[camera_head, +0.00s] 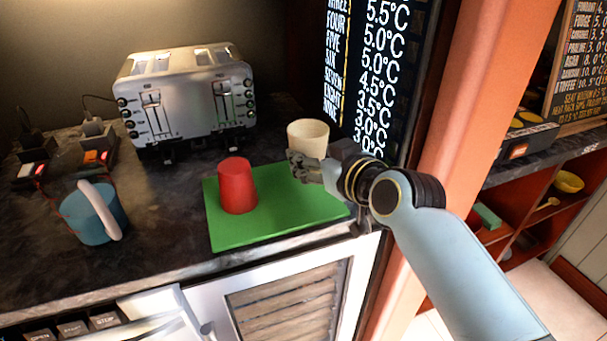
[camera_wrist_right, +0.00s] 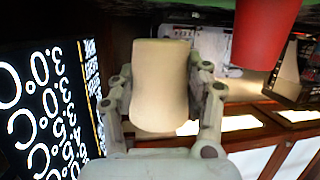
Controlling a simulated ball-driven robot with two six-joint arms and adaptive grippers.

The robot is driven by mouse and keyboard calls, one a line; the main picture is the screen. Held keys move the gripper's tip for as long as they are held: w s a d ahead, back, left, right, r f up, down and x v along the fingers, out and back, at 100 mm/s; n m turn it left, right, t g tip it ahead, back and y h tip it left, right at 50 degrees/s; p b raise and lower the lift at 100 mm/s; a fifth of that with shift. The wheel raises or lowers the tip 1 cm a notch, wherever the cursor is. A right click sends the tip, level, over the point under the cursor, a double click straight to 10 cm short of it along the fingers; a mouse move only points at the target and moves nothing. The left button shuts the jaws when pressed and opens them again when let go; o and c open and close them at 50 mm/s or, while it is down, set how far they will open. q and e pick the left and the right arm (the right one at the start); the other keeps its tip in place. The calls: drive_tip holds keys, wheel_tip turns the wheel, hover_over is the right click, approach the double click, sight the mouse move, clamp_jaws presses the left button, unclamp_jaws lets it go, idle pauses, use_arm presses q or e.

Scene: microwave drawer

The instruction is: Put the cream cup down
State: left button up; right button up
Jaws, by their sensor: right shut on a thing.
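The cream cup (camera_head: 307,136) is at the right end of the counter, over or just behind the far right part of the green board (camera_head: 262,231). My right gripper (camera_head: 303,165) is shut on the cup; in the right wrist view the cup (camera_wrist_right: 160,85) sits between its two fingers. I cannot tell whether the cup's base touches the board. A red cup (camera_head: 237,187) stands upside down on the board, left of the cream cup; it also shows in the right wrist view (camera_wrist_right: 264,30). My left gripper is not in view.
A silver toaster (camera_head: 187,98) stands at the back of the counter. A blue mug (camera_head: 92,214) with a pale handle is at the left. A dark menu board (camera_head: 376,75) rises close behind my right gripper. The board's front right part is clear.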

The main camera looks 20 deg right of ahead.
sight(304, 193)
drive_tip(key=shift+w+a+f, duration=0.55)
drive_tip(key=shift+w+f, duration=0.1)
drive_tip(key=shift+w, duration=0.2)
drive_tip(key=shift+w+f, duration=0.15)
drive_tip(key=shift+f, duration=0.15)
wheel_tip(304, 193, down, 3)
drive_tip(key=shift+f+b, duration=0.2)
drive_tip(key=shift+b, duration=0.1)
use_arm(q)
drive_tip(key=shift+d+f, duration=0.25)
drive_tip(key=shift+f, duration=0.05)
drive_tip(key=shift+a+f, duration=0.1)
use_arm(e)
drive_tip(key=shift+f, duration=0.15)
drive_tip(key=o, duration=0.7)
drive_tip(key=shift+f, duration=0.1)
drive_tip(key=o, duration=0.5)
